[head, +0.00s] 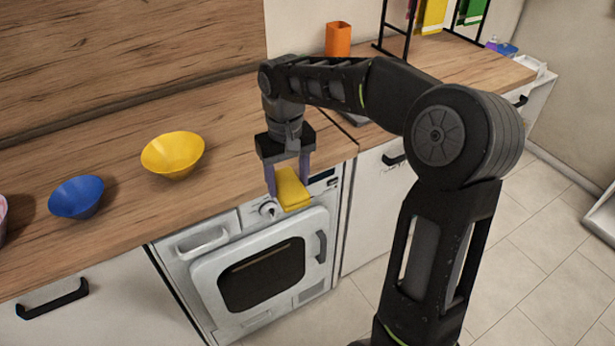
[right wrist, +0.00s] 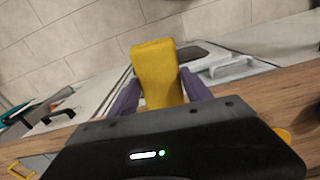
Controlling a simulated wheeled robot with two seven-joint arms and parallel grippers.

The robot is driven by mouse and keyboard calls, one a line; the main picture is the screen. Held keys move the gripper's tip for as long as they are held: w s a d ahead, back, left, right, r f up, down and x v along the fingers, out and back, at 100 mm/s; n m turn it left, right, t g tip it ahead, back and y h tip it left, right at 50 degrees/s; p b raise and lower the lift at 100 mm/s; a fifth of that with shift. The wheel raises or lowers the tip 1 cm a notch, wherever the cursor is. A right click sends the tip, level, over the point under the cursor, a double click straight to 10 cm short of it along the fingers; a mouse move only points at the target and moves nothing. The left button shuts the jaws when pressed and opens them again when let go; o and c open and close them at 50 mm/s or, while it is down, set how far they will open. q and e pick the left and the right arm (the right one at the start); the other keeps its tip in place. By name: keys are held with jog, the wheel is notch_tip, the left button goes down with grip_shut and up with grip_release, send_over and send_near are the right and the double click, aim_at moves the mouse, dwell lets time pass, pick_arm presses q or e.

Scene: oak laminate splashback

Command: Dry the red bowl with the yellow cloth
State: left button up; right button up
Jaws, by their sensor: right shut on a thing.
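My right gripper (head: 287,183) is shut on the yellow cloth (head: 293,194), with one purple finger on each side of it. It points down and holds the cloth in front of the counter edge, above the white oven door. The cloth looks like a folded block and also shows between the fingers in the right wrist view (right wrist: 157,72). No bowl that is clearly red shows; only a sliver of a pinkish thing (head: 2,218) is at the far left edge, too cut off to tell. My left gripper is not in view.
A yellow bowl (head: 173,154) and a blue bowl (head: 77,197) stand on the wooden counter (head: 120,236) to the left. An orange cup (head: 338,40) stands at the back. A black rack (head: 408,32) with coloured cloths is at the back right. Bare counter lies between the yellow bowl and my gripper.

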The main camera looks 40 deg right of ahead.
jog(key=w+a+f+n, duration=0.1)
jog(key=w+a+f, duration=0.1)
jog(key=a, duration=0.4)
jog(key=w+a+f+n, duration=0.1)
jog(key=w+a+f, duration=0.2)
jog(key=a+f, duration=0.2)
jog(key=shift+a, duration=0.95)
jog(key=shift+w, duration=0.1)
